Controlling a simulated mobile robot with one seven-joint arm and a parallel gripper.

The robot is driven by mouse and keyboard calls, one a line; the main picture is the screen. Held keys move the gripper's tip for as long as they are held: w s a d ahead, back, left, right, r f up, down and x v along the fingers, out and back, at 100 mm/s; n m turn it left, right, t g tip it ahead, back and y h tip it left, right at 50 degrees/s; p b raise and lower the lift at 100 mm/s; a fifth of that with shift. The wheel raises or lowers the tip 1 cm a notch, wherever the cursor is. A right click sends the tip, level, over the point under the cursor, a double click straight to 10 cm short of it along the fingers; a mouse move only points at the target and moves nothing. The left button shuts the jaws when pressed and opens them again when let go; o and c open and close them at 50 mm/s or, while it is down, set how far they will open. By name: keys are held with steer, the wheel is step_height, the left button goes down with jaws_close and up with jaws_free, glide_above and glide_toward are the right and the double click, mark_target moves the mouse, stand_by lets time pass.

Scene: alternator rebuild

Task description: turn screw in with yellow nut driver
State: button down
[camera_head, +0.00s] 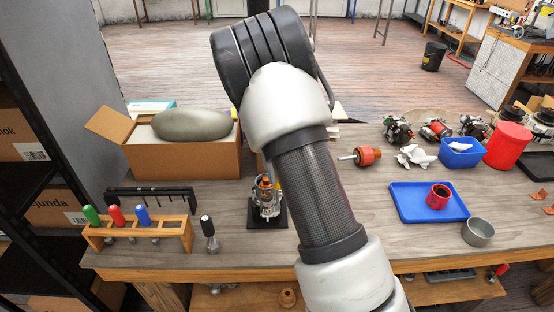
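An alternator assembly (266,196) with a copper-orange middle stands upright on a small black base plate (281,220) at the bench's middle. A small patch of yellow (279,183) shows beside its top, against the edge of my arm. It may be part of the yellow nut driver, but I cannot tell. My arm covers the area just right of the assembly. My gripper is hidden behind the arm, so its fingers and anything in them do not show. The screw is too small or hidden to make out.
A wooden rack (140,235) holds green, red and blue handled drivers at the left. A black-handled tool (207,228) stands next to it. A cardboard box (185,160) sits behind. At the right are a blue tray (410,208), a metal cup (478,233) and a red container (507,147).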

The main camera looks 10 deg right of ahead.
steer(key=shift+r+m+y, duration=0.2)
steer(key=shift+m+y, duration=0.1)
steer(key=shift+m, duration=0.4)
steer(key=shift+f+m, duration=0.2)
steer(key=shift+m, duration=0.1)
steer(key=shift+r, duration=0.15)
